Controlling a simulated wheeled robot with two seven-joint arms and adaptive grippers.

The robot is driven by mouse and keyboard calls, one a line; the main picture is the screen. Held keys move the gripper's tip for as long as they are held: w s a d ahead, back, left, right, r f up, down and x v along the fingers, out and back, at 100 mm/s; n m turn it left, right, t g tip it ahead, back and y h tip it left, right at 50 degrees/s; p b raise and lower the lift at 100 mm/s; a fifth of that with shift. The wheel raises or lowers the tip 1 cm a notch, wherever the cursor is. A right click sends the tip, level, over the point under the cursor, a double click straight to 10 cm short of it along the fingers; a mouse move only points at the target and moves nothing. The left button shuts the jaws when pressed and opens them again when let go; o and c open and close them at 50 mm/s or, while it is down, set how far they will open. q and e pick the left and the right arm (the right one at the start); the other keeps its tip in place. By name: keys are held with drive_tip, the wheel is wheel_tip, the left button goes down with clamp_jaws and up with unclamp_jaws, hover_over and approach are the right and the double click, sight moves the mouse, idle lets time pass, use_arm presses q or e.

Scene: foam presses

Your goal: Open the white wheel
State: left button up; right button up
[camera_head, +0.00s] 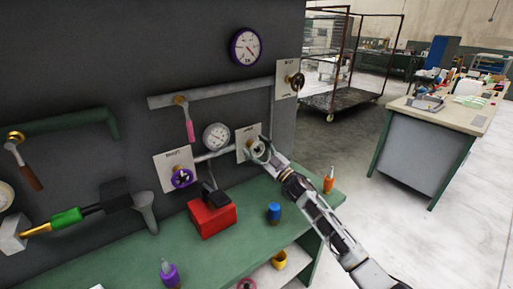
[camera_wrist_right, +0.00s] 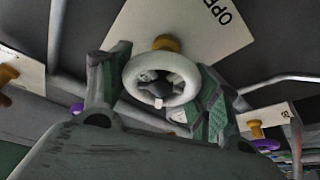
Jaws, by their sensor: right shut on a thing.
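The white wheel (camera_head: 258,148) sits on a pipe in front of a white card on the dark wall. In the right wrist view the wheel (camera_wrist_right: 181,63) is a round white ring with a brass stem behind it and a card lettered "OPE…", partly cut off. My right gripper (camera_head: 260,150) reaches it from the lower right. In the wrist view its two fingers (camera_wrist_right: 160,82) stand on either side of the rim, shut on the wheel. The fingers cover part of the rim in the head view. My left gripper is not in view.
Gauges (camera_head: 216,137) and pipes line the wall. Open floor (camera_head: 440,230) lies right.

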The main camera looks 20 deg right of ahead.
drive_tip(key=n, duration=0.2)
drive_tip(key=shift+n+g+y+p, duration=0.3)
drive_tip(key=shift+g+y+p, duration=0.05)
drive_tip(key=shift+g+y, duration=0.05)
drive_tip(key=shift+n+g+y+p, duration=0.35)
drive_tip(key=shift+n+g, duration=0.15)
drive_tip(key=shift+n, duration=0.7)
drive_tip(key=shift+n+g+p, duration=0.45)
drive_tip(key=shift+n+g, duration=0.05)
drive_tip(key=shift+n, duration=0.7)
drive_tip(key=n+g+p, duration=0.1)
drive_tip(key=n, duration=0.1)
drive_tip(key=shift+a+n+y, duration=0.1)
drive_tip(key=shift+n+y, duration=0.15)
drive_tip(key=shift+n, duration=0.15)
drive_tip(key=shift+f+n+g+p, duration=0.1)
drive_tip(key=shift+n+g+p, duration=0.2)
drive_tip(key=shift+n+p, duration=0.3)
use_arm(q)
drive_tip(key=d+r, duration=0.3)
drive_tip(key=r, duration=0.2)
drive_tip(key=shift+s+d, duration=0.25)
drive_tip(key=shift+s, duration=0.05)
use_arm(e)
drive_tip(key=shift+f+n+g, duration=0.15)
drive_tip(key=shift+n+g, duration=0.15)
drive_tip(key=shift+n, duration=0.5)
